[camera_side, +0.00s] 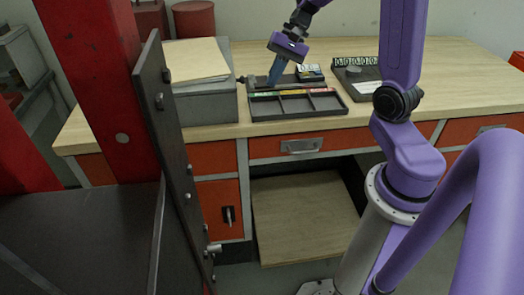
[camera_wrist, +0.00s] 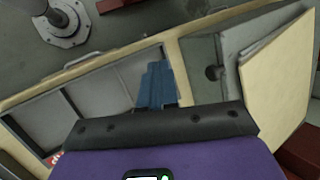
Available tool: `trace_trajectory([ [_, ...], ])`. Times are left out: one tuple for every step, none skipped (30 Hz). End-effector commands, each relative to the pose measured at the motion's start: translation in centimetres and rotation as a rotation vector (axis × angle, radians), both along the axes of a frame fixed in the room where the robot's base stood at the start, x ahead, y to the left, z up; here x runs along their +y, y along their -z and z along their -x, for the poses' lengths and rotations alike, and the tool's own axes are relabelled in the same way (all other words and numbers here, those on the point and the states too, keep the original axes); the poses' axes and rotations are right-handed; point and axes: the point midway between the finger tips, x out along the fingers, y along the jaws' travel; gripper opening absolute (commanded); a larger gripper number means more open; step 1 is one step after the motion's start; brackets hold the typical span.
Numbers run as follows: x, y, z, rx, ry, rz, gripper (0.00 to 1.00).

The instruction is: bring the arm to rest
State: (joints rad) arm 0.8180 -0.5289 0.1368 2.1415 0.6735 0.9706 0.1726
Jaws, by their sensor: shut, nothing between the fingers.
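My gripper (camera_side: 275,74) has blue fingers and points down over the wooden workbench (camera_side: 455,82), at the back left of a dark compartment tray (camera_side: 296,105). The fingers are shut and hold nothing. In the wrist view, the shut blue fingers (camera_wrist: 158,86) show beyond the dark edge of the gripper, with grey compartments (camera_wrist: 103,82) to their left. Whether the fingertips touch anything below is hard to tell. I cannot make out a gate valve for certain in either view.
A grey box (camera_side: 208,105) with a pale board (camera_side: 194,60) on top stands left of the tray. A second dark tray (camera_side: 362,85) lies to the right. A dark upright panel (camera_side: 165,130) and red post (camera_side: 90,85) stand at the left. The bench's right side is clear.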

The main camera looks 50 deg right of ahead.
Motion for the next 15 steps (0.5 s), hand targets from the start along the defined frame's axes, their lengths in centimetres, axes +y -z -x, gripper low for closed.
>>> trace_trajectory([
  [1.8, 0.0, 0.9, -0.005, -0.094, 0.026, 0.00],
  [2.8, 0.0, 1.5, -0.007, -0.146, 0.041, 0.00],
  [3.9, 0.0, 2.3, -0.012, -0.215, 0.061, 0.00],
  [4.7, 0.1, 2.9, -0.015, -0.268, 0.076, 0.00],
  [5.5, 0.1, 3.5, -0.021, -0.320, 0.091, 0.00],
  [6.5, 0.1, 4.4, -0.027, -0.389, 0.111, 0.00],
  [7.2, 0.1, 5.1, -0.032, -0.442, 0.126, 0.00],
  [7.8, 0.1, 5.8, -0.038, -0.493, 0.139, 0.00],
  [8.6, 0.2, 6.7, -0.047, -0.562, 0.159, 0.00],
  [9.2, 0.2, 7.4, -0.055, -0.615, 0.173, 0.00],
  [9.7, 0.2, 8.1, -0.062, -0.666, 0.187, 0.00],
  [10.3, 0.3, 9.0, -0.074, -0.736, 0.206, 0.00],
  [10.7, 0.3, 9.8, -0.082, -0.787, 0.221, 0.00],
  [11.1, 0.3, 10.5, -0.092, -0.838, 0.234, 0.00],
  [11.6, 0.4, 11.4, -0.106, -0.907, 0.253, 0.00],
])
